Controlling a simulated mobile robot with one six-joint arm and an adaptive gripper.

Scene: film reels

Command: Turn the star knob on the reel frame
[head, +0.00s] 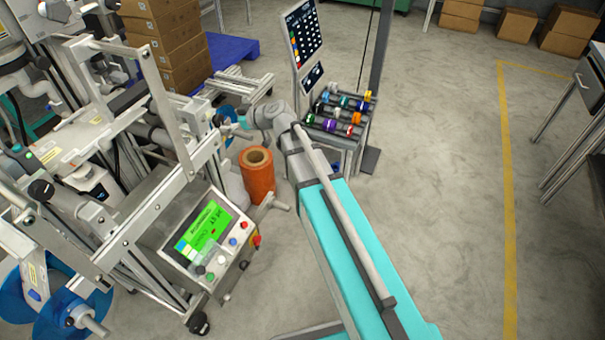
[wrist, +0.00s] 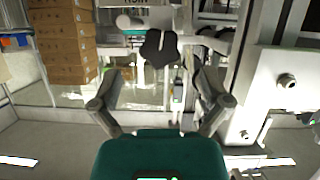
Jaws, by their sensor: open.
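The star knob (wrist: 160,48) shows in the wrist view as a dark, lobed knob near the top centre, on the reel frame. My gripper (wrist: 160,88) is open, with one finger on each side of the picture and nothing between them. The knob appears beyond the fingertips, between them in the picture, and I see no contact. In the head view my gripper (head: 240,123) is at the far end of my arm, close to the reel frame (head: 176,110). I cannot make out the knob there.
A control panel with a green screen (head: 205,228) stands on the near side of the frame. Stacked cartons (head: 170,40) stand behind. Open floor lies right.

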